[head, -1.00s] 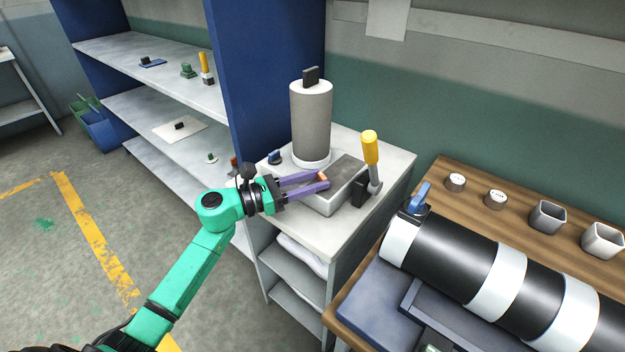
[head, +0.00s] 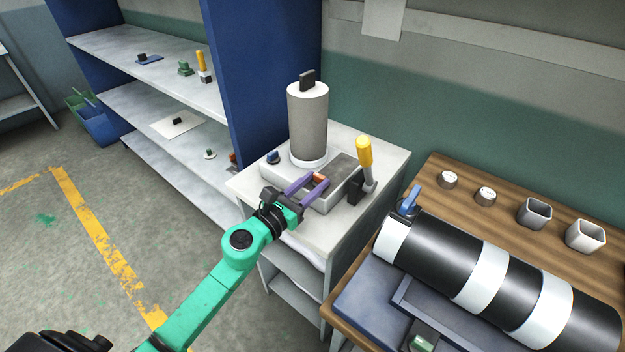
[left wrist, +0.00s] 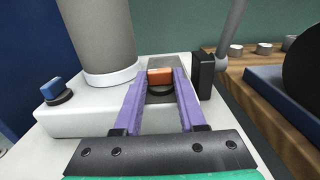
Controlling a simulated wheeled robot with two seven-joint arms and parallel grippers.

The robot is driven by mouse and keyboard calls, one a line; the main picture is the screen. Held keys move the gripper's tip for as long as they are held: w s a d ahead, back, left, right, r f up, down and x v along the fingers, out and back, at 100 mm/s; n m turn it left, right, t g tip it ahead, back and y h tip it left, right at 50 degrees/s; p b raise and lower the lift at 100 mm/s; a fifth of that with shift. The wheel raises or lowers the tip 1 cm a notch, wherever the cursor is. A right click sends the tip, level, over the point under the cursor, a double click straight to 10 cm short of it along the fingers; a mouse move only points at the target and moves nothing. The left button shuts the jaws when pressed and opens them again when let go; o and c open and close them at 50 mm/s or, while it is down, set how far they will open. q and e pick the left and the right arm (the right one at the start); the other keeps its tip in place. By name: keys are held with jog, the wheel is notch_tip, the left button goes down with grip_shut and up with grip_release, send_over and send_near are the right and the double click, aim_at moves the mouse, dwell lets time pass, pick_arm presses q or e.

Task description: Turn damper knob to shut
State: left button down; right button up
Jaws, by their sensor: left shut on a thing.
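A small orange knob (head: 319,178) sits on the grey-white machine base (head: 328,199), in front of the grey cylinder. In the left wrist view the orange knob (left wrist: 160,76) is a short bar on a dark round foot, lying between the tips of my purple fingers. My left gripper (head: 318,181) is shut on this knob, with one finger on each side; it also shows in the left wrist view (left wrist: 161,80). No label on the knob can be read. My right gripper is not in view.
A blue knob (head: 273,157) stands left of the grey cylinder (head: 308,120). A yellow-handled lever (head: 364,152) with a black block stands close to the right of my fingers. A large black-and-white roll (head: 490,270) lies on the wooden table.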

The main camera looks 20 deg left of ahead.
pick_arm(q)
jog(key=shift+c, duration=2.4)
grip_release()
jog(key=b+v, duration=0.6)
jog(key=v, duration=0.8)
jog(key=shift+s, duration=0.3)
